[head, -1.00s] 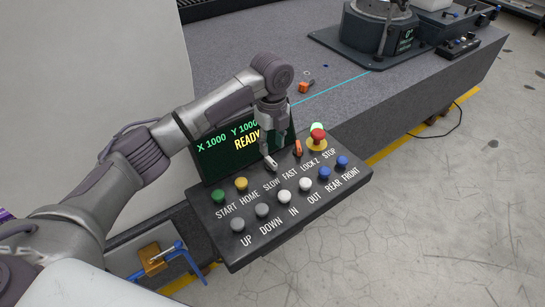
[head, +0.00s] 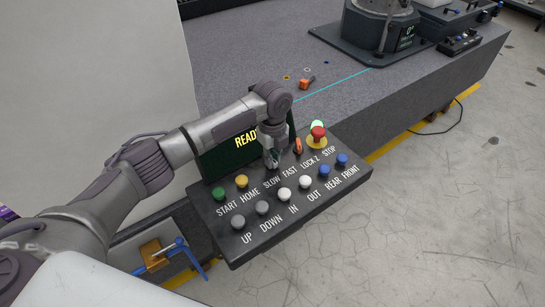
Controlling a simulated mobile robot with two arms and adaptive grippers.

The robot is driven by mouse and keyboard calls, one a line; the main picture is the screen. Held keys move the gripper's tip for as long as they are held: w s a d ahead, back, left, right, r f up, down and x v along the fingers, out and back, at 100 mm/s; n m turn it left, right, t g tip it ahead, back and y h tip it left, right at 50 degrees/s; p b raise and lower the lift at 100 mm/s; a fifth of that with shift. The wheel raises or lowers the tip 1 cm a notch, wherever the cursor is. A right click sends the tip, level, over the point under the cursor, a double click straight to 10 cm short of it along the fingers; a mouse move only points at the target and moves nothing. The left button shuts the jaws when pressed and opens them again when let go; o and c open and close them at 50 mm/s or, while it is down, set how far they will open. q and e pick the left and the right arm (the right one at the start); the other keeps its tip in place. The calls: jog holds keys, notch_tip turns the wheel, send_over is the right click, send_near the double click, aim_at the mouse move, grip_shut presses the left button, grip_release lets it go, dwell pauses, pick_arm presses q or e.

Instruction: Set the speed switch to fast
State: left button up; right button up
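The dark control panel (head: 225,245) slopes at the table's edge, with the words SLOW and FAST printed on it. My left gripper (head: 271,162) points down at the panel, just above the SLOW and FAST words, where the speed switch stands. The gripper's fingers cover most or all of the switch, so its lean does not show clearly. I cannot tell whether the fingers are closed on it. My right gripper is out of view.
An orange lever (head: 297,146) stands close to the right of the gripper, with a red stop button (head: 318,133) beyond. Several push buttons line the panel's front. A screen (head: 222,160) stands behind, partly covered by my arm. The granite top (head: 240,65) is mostly clear.

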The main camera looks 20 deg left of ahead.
pick_arm(q)
grip_shut()
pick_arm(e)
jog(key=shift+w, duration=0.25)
pick_arm(q)
jog(key=n+p, duration=0.2)
jog(key=p, duration=0.1)
jog(key=shift+r, duration=0.2)
jog(key=n+p, duration=0.2)
jog(key=shift+w+n, duration=0.15)
jog(key=shift+n, duration=0.15)
jog(key=shift+f+n+p, duration=0.15)
jog(key=shift+n+p, duration=0.2)
jog(key=shift+n, duration=0.15)
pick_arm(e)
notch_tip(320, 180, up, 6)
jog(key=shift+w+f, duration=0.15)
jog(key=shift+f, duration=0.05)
pick_arm(q)
jog(key=o, duration=0.7)
grip_release()
